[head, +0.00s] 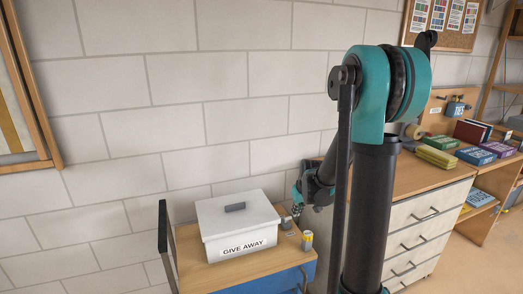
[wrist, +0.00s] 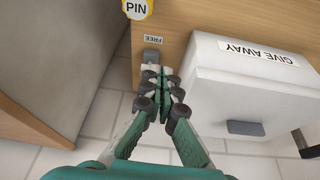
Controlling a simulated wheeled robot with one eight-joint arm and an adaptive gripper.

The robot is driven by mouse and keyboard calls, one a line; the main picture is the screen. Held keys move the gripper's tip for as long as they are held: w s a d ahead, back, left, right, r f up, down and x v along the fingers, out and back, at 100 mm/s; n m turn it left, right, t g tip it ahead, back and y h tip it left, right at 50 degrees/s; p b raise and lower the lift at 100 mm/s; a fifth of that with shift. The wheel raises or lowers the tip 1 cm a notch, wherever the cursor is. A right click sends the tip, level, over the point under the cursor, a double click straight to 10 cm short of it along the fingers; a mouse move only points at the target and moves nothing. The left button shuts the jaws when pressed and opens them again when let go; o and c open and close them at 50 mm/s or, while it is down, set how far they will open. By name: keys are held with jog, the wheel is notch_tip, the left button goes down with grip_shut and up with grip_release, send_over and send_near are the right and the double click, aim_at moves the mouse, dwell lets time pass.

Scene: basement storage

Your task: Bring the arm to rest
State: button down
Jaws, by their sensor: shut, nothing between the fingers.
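My gripper (wrist: 163,72) is shut and empty in the wrist view. Its green fingers meet over the wooden top of the small table, beside a white lidded box (wrist: 225,92) marked GIVE AWAY. In the head view my arm rises in front of the camera, bends at a teal joint and reaches down behind itself.
A yellow-and-grey can (head: 307,240) stands on the small table (head: 215,277); its round top reads PIN in the wrist view (wrist: 137,9). A small grey block (wrist: 151,57) lies by a FREE label. A wooden drawer desk (head: 420,225) holding several boxes stands at right.

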jog(key=s+d+r+m+h, duration=0.1)
jog(key=s+m, duration=0.1)
jog(key=s, duration=2.1)
jog(key=shift+s+d+m, duration=0.2)
jog(key=shift+d+m, duration=0.05)
jog(key=shift+m, duration=0.15)
